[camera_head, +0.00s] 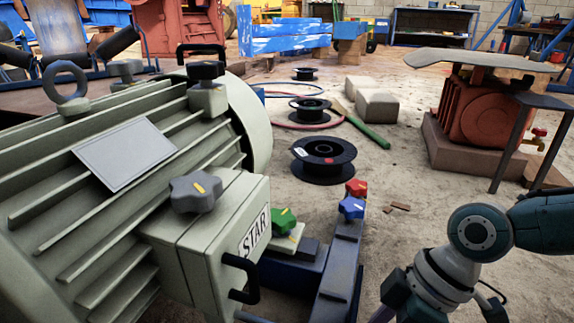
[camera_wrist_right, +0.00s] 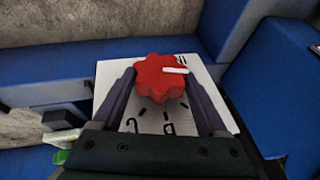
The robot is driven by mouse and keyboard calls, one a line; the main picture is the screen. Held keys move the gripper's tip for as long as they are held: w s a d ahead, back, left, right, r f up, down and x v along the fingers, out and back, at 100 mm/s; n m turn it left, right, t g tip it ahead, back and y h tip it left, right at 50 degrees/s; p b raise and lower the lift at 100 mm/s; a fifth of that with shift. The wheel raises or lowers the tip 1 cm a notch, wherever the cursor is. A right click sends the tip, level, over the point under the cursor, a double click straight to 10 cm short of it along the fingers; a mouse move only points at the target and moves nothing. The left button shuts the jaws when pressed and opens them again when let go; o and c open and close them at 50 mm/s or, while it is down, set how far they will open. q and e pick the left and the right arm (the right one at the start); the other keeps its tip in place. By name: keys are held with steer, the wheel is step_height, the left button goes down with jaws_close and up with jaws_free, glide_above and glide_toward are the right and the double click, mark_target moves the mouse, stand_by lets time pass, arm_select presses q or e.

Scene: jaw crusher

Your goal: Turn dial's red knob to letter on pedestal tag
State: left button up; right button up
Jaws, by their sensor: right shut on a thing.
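In the right wrist view a red lobed knob (camera_wrist_right: 161,78) with a white pointer mark sits on a white dial plate (camera_wrist_right: 112,73). The mark points to the right of that picture. Black letters and ticks show on the plate, partly hidden by the knob and my gripper. My right gripper (camera_wrist_right: 160,84) has a finger on each side of the knob and is shut on it. I cannot make out a pedestal tag letter. My left gripper is out of view.
A grey-green motor (camera_head: 60,200) with a STAR label (camera_head: 254,233) fills the left. A blue knob (camera_head: 351,208) and a green knob (camera_head: 283,221) are near the post. Black spools (camera_head: 323,160) lie on the floor.

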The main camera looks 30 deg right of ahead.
steer(key=shift+w+d+f+g+y, duration=0.1)
steer(key=shift+d+f+g+y, duration=0.2)
steer(key=shift+f+y, duration=0.1)
steer(key=shift+r+m+y, duration=0.2)
steer(key=shift+m+y, duration=0.1)
steer(key=shift+g+y, duration=0.5)
steer(key=shift+g, duration=0.1)
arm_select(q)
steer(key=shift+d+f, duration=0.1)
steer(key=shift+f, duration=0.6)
arm_select(e)
steer(key=shift+y, duration=0.3)
steer(key=o, duration=1.3)
steer(key=shift+r, duration=0.1)
